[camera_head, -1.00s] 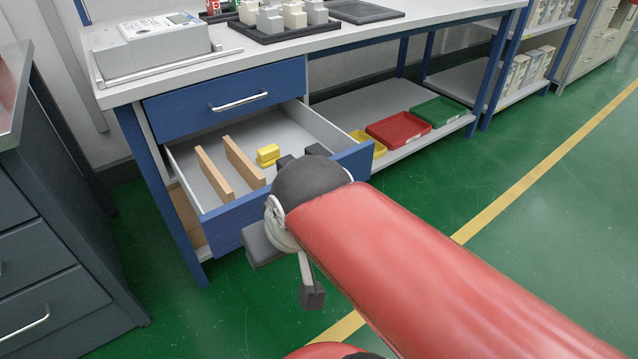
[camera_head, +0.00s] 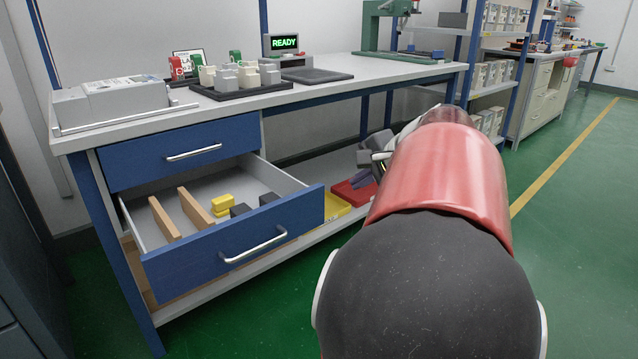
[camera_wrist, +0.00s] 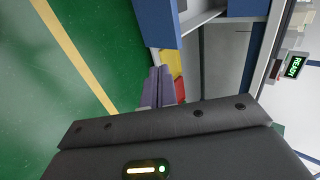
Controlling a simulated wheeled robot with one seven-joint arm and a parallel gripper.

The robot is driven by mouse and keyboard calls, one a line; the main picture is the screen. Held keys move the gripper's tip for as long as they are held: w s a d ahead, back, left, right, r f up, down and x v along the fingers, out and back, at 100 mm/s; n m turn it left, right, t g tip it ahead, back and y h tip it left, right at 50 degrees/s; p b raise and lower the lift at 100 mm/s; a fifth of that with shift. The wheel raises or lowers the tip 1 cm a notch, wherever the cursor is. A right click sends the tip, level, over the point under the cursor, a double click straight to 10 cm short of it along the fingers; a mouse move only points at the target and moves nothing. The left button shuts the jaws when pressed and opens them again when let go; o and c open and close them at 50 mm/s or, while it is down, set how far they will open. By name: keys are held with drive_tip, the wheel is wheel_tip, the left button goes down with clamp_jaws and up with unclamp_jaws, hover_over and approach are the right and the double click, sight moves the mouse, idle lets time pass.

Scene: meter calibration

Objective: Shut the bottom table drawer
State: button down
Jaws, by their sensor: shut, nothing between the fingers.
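The bottom drawer (camera_head: 190,263) of the blue table is pulled well out, its silver handle (camera_head: 253,247) facing front. Inside are two wooden dividers, yellow blocks (camera_head: 221,204) and dark blocks (camera_head: 240,210). My gripper (camera_head: 368,165) is right of the drawer in the head view, apart from it and partly hidden by my red arm. In the wrist view my gripper (camera_wrist: 158,82) has its fingers together and empty. A blue panel (camera_wrist: 155,22), which looks like the drawer front, shows beyond the fingertips.
The top drawer (camera_head: 180,150) is shut. The worktop (camera_head: 330,90) holds a grey device (camera_head: 110,100), a dark tray of grey blocks and a READY display (camera_head: 284,43). A red bin (camera_head: 352,190) and yellow bin (camera_head: 337,207) sit on the lower shelf. Green floor in front is clear.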

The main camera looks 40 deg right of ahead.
sight(316, 192)
drive_tip(key=shift+w+r+b+x, duration=0.15)
drive_tip(key=shift+w+r+x, duration=0.2)
drive_tip(key=shift+x, duration=1.6)
drive_tip(key=shift+w+r+b+x, duration=0.2)
drive_tip(key=shift+w+r+x, duration=0.15)
drive_tip(key=shift+x, duration=1.65)
drive_tip(key=shift+w+r+b+x, duration=0.15)
drive_tip(key=shift+w+r+x, duration=0.15)
drive_tip(key=shift+x, duration=1.65)
